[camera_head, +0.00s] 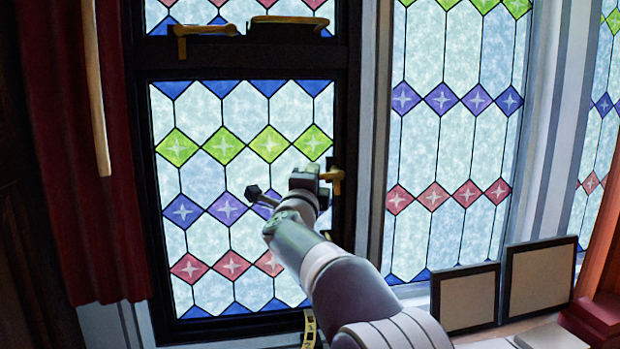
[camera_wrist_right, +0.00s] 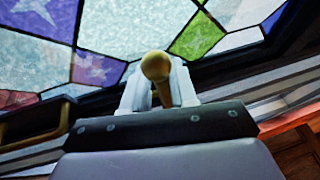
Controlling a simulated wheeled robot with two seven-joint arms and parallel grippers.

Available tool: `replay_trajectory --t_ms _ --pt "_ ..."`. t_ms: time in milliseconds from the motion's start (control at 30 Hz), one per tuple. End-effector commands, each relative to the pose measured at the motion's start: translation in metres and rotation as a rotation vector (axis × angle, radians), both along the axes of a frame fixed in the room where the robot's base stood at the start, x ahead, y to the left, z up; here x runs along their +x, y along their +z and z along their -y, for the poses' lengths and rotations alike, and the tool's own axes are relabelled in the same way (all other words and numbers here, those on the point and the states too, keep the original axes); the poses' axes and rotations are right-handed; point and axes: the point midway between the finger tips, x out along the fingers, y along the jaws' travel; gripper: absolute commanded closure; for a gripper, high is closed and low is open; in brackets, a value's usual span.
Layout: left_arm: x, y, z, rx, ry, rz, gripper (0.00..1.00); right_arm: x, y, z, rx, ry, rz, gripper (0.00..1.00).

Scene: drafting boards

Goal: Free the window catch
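The brass window catch (camera_head: 334,177) is on the right side of the dark window frame (camera_head: 345,120), at mid-height. My right gripper (camera_head: 312,178) is at the catch, its arm reaching up from the lower right. In the right wrist view, the two pale fingers (camera_wrist_right: 158,92) stand close together on either side of the rounded brass catch handle (camera_wrist_right: 156,66). They look shut on it, and its end points toward the camera. The casement looks closed in its frame. My left gripper is in neither view.
More brass fittings sit on the upper bar (camera_head: 205,30). A red curtain (camera_head: 85,160) hangs at the left. Two framed boards (camera_head: 465,298) (camera_head: 540,278) lean at the lower right. A yellow-and-black marked strip (camera_head: 309,328) is below the window.

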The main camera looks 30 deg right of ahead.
Motion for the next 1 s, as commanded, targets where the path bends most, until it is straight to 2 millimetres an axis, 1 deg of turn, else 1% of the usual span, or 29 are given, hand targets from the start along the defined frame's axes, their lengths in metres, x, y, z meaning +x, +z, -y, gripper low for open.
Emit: replay_trajectory --t_ms 267,367,467,600,733,833,1000 --pt "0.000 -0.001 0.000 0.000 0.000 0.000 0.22 -0.001 0.000 -0.001 -0.002 0.001 0.001 0.74" --pt "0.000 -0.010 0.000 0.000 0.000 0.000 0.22 -0.008 -0.004 -0.007 -0.003 0.004 0.003 0.74" --pt "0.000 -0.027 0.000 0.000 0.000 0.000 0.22 -0.026 -0.012 -0.020 -0.002 0.004 0.005 0.74" --pt "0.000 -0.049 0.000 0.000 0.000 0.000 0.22 -0.058 -0.020 -0.042 0.000 0.005 0.005 0.74" --pt "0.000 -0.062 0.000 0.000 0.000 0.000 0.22 -0.083 -0.024 -0.059 0.000 0.003 0.005 0.74" --pt "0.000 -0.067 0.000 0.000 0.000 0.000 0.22 -0.095 -0.025 -0.068 0.000 0.002 0.003 0.74" --pt "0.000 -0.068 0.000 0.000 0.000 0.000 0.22 -0.103 -0.024 -0.073 -0.001 0.000 0.002 0.74"
